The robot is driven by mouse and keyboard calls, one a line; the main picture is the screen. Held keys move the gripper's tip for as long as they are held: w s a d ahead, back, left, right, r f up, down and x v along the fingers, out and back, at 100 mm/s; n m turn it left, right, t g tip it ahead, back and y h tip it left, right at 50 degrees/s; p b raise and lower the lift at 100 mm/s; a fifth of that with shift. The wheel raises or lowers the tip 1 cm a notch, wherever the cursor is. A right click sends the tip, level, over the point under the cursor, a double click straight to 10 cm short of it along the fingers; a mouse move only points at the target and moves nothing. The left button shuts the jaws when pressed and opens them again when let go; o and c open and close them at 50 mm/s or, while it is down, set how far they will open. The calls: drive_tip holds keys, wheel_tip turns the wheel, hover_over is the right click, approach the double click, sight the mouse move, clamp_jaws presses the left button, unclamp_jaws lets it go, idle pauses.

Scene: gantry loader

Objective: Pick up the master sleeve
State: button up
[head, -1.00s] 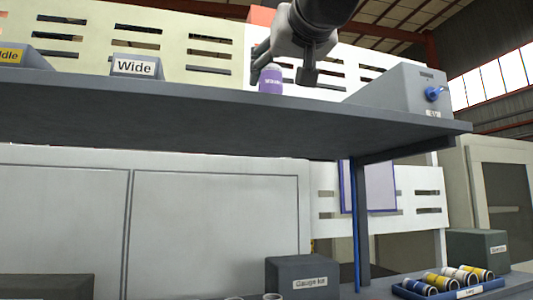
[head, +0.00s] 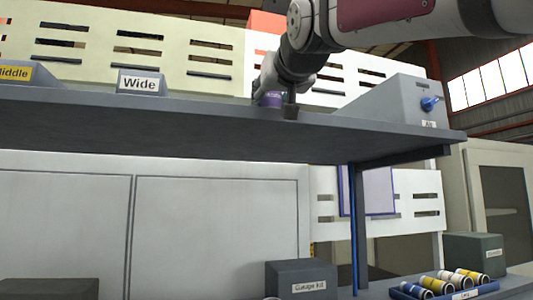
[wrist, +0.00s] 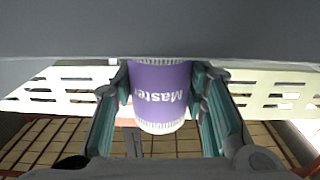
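The master sleeve (head: 272,100) is a purple cylinder standing on the grey shelf (head: 200,125), near its front edge. In the wrist view the sleeve (wrist: 160,88) has pale rims and the word "Master" upside down. In the wrist view my gripper's teal pads (wrist: 163,100) flank the sleeve closely. A narrow gap seems to show beside the right finger, so it looks open around the sleeve. The sleeve's lower end is hidden by the shelf edge in the head view.
A grey box with a blue knob (head: 395,100) stands on the shelf to the right. A "Wide" holder (head: 140,82) and a "Middle" holder (head: 15,75) are to the left. A slotted panel (head: 340,80) rises behind. Below is a blue tray (head: 450,294) of several sleeves.

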clamp_jaws()
drive_tip(key=shift+r, duration=0.25)
